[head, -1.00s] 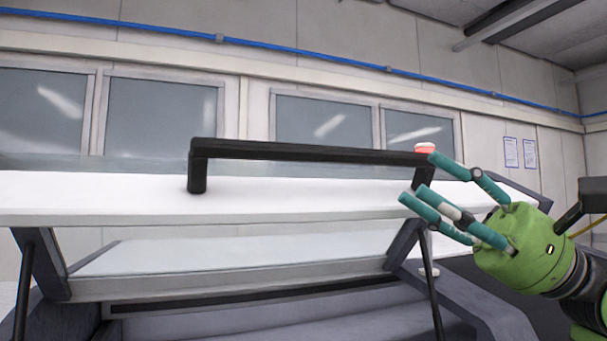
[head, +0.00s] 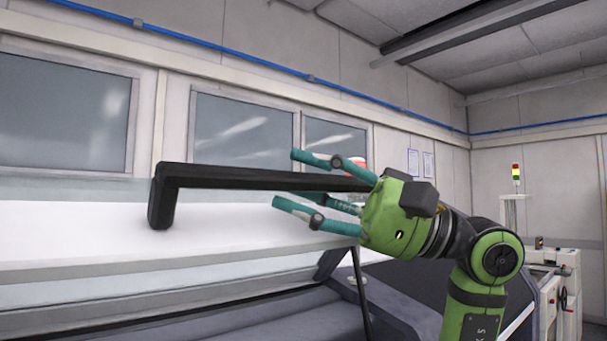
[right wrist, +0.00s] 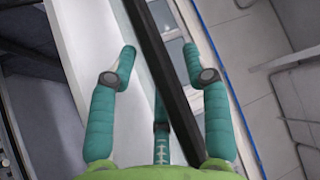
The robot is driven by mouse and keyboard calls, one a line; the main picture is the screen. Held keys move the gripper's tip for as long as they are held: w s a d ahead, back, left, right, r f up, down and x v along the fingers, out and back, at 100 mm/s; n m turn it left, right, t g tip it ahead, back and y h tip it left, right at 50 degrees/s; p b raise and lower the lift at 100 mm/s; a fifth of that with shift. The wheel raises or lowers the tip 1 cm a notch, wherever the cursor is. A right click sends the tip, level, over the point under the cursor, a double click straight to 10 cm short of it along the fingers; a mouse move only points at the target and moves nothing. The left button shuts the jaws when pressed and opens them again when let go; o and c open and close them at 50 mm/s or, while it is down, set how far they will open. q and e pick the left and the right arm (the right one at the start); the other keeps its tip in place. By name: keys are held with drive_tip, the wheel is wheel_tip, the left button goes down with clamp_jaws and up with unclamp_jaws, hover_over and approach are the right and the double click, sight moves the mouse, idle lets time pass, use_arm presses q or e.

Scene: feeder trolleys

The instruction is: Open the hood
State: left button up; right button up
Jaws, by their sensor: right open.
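The hood (head: 90,235) is a pale panel across the left of the head view, raised at a tilt. A long black bar handle (head: 250,179) runs along it. My right gripper (head: 300,180), green with teal fingers, is open at the right part of the handle. One finger is above the bar and others are below or behind it. In the right wrist view the handle (right wrist: 163,65) passes between the spread fingers (right wrist: 160,68). I cannot tell whether any finger touches it. My left gripper is not in view.
A dark strut (head: 359,290) stands under the hood's right end. A red lamp (head: 356,165) shows partly behind my gripper. A signal tower (head: 516,180) and a white machine (head: 560,285) stand at the right. A windowed wall lies behind.

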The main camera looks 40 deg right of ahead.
sight(302, 243)
drive_tip(key=shift+s+d, duration=0.1)
drive_tip(key=shift+d, duration=0.05)
clamp_jaws()
drive_tip(key=shift+f+b, duration=0.4)
drive_tip(key=shift+b, duration=0.05)
drive_tip(key=shift+n+y, duration=0.6)
drive_tip(key=f+b, duration=0.1)
drive_tip(key=b, duration=0.1)
drive_tip(key=s+f+b, duration=0.1)
drive_tip(key=f+b, duration=0.1)
drive_tip(key=s+f+b, duration=0.1)
drive_tip(key=f+b, duration=0.1)
drive_tip(key=shift+s, duration=0.1)
drive_tip(key=shift+s+f+b, duration=0.35)
drive_tip(key=shift+f+b, duration=0.15)
drive_tip(key=shift+b, duration=0.1)
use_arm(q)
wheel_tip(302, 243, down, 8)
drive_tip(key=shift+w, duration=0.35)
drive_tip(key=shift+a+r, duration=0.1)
use_arm(e)
drive_tip(key=shift+r, duration=0.1)
